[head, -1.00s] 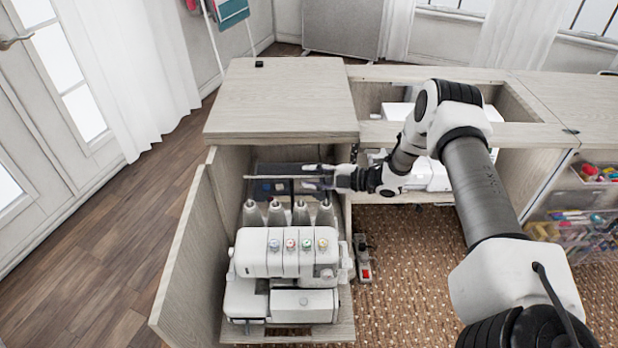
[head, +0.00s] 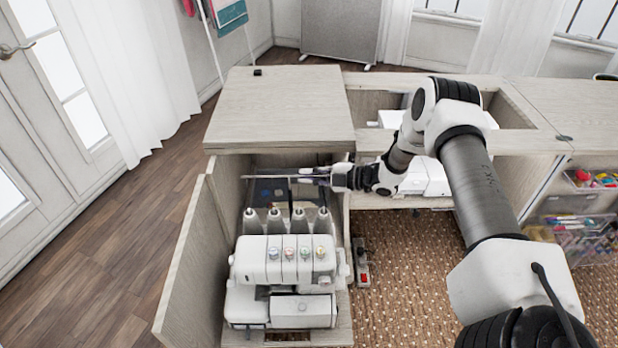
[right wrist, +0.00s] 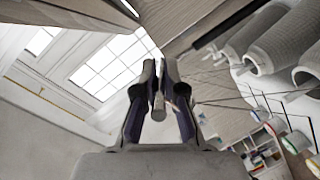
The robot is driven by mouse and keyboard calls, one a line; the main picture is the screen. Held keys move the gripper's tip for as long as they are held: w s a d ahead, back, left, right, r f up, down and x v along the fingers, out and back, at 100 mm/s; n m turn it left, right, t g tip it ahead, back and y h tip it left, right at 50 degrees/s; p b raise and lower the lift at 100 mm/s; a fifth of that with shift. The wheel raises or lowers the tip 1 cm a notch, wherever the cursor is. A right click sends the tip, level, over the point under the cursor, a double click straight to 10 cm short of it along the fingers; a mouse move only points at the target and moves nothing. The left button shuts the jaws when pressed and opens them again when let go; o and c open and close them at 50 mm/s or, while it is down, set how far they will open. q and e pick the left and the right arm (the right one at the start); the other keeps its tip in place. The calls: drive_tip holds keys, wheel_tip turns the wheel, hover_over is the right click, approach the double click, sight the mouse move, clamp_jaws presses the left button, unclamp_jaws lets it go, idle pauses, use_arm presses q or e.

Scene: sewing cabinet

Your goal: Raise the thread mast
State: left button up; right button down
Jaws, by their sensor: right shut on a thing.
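The white serger (head: 285,262) stands on the cabinet's pull-out shelf, with several grey thread cones (head: 276,220) behind its dials. The thread mast (head: 262,177) rises behind the cones as a thin post with a horizontal crossbar, just below the cabinet top. My right gripper (head: 318,176) reaches in from the right and is shut on the mast at its crossbar. In the right wrist view, the fingers (right wrist: 160,85) pinch a short grey rod of the mast (right wrist: 158,106), with threads running off to the right toward the cones. My left gripper is out of view.
The cabinet top (head: 285,105) overhangs close above the gripper. An open cabinet door (head: 195,262) stands left of the serger. A foot pedal (head: 362,265) lies on the carpet at the right. Clear bins (head: 580,235) stand at the far right.

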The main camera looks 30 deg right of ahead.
wheel_tip(320, 180, up, 16)
drive_tip(key=p, duration=1)
drive_tip(key=shift+p, duration=0.4)
drive_tip(key=shift+w+f, duration=0.1)
drive_tip(key=c, duration=1.4)
unclamp_jaws()
drive_tip(key=shift+o, duration=0.7)
drive_tip(key=shift+s, duration=0.2)
drive_tip(key=v, duration=1.2)
